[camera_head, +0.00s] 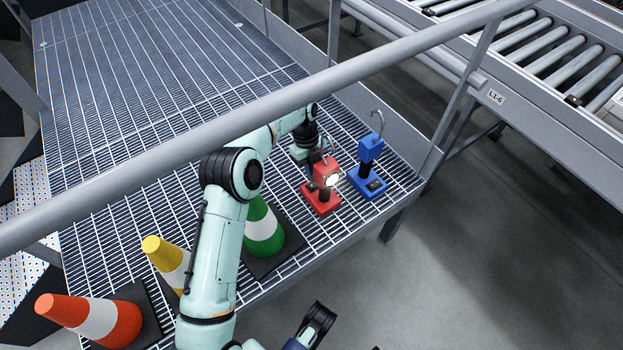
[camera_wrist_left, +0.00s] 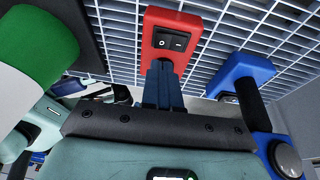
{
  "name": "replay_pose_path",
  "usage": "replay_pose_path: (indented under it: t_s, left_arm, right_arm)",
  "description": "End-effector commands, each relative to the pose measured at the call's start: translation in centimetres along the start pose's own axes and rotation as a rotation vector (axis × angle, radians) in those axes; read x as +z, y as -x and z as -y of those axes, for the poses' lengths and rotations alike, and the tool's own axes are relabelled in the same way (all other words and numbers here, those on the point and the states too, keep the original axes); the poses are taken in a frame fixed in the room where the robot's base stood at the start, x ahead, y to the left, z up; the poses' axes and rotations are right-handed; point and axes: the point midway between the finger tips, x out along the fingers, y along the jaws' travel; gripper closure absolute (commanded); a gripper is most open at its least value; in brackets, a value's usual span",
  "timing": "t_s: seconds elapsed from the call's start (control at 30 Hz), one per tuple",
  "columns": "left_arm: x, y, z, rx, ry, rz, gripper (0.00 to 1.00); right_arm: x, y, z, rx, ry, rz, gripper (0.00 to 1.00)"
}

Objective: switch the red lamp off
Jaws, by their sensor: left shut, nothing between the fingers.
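The red lamp (camera_head: 322,202) stands on the grating near the platform's right corner. Its round lens is bright and looks lit. In the left wrist view its red base (camera_wrist_left: 172,18) carries a black rocker switch (camera_wrist_left: 173,41) with white marks; I cannot tell which side is pressed. My left gripper (camera_wrist_left: 163,66) is shut and empty, its fingertips at the near edge of the switch; contact is unclear. In the head view my left gripper (camera_head: 316,157) is behind the red lamp, its fingertips mostly hidden. A dark part of my right arm shows at the bottom edge; its fingers are unclear.
A blue lamp (camera_head: 370,150) stands close to the right of the red one, also in the wrist view (camera_wrist_left: 238,68). Green (camera_head: 264,230), yellow (camera_head: 157,252) and orange (camera_head: 62,310) cones stand at the left. A grey rail (camera_head: 400,52) crosses above the grating.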

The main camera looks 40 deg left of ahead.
Motion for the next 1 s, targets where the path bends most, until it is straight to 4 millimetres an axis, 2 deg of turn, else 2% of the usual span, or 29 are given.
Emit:
replay_pose_path:
  t_s: [0.1,0.23,1.0]
  left_arm:
    - [0.7,-1.8,-0.2,0.001,0.002,0.001,1.0]
    - [0.9,-2.8,-0.3,0.001,0.002,0.0,1.0]
    - [1.3,-4.0,-0.7,0.002,0.002,0.001,1.0]
  right_arm:
    - [0.9,-0.7,-0.8,0.014,-0.008,0.028,0.2]
    - [1.4,-1.0,-1.2,0.022,-0.012,0.045,0.2]
    - [1.6,-1.0,-1.3,0.024,-0.013,0.051,0.2]
